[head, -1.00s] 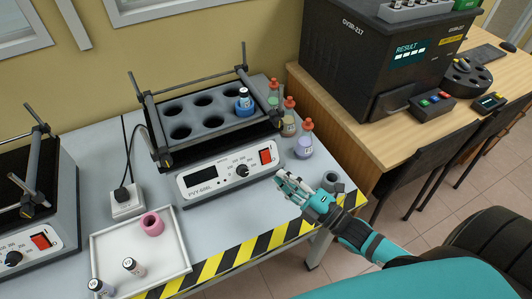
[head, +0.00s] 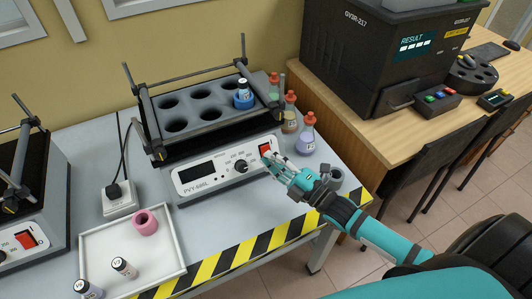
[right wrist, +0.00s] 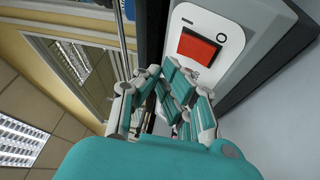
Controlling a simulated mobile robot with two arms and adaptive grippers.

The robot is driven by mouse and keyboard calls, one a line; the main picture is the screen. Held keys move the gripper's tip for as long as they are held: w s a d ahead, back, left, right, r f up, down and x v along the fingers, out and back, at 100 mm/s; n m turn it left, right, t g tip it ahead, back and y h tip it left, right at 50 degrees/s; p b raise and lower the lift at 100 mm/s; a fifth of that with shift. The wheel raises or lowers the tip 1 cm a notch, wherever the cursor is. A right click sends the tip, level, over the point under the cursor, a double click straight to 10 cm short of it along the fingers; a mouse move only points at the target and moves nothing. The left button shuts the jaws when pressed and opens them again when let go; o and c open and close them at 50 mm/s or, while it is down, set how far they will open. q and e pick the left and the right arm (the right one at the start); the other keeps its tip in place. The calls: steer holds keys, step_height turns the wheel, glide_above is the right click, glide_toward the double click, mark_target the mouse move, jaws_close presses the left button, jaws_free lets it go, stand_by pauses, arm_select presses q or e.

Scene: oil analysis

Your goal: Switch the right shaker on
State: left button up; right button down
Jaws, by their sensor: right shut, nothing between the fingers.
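The right shaker (head: 205,191) stands on the grey table in the head view, with a dark display, a knob (head: 240,166) and a red power switch (head: 265,151) on its white front panel. Its display looks blank. My right gripper (head: 269,160) is shut and empty, its fingertips right at the red switch's lower edge; I cannot tell whether they touch it. In the right wrist view the red switch (right wrist: 197,47) shows just beyond the fingers (right wrist: 168,72), between the line and circle marks. My left gripper is not in view.
A rack with one blue-ringed vial (head: 243,94) sits on the shaker. Flasks with red stoppers (head: 306,138) stand close to its right side. A white tray (head: 177,246) with vials and a pink ring lies in front left. Another shaker (head: 45,190) is at far left.

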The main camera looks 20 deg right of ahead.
steer(key=shift+w+f, duration=0.2)
steer(key=shift+w, duration=0.4)
stand_by(1.1)
steer(key=shift+w+f+b, duration=0.15)
steer(key=shift+w+b, duration=0.15)
steer(key=shift+w, duration=0.1)
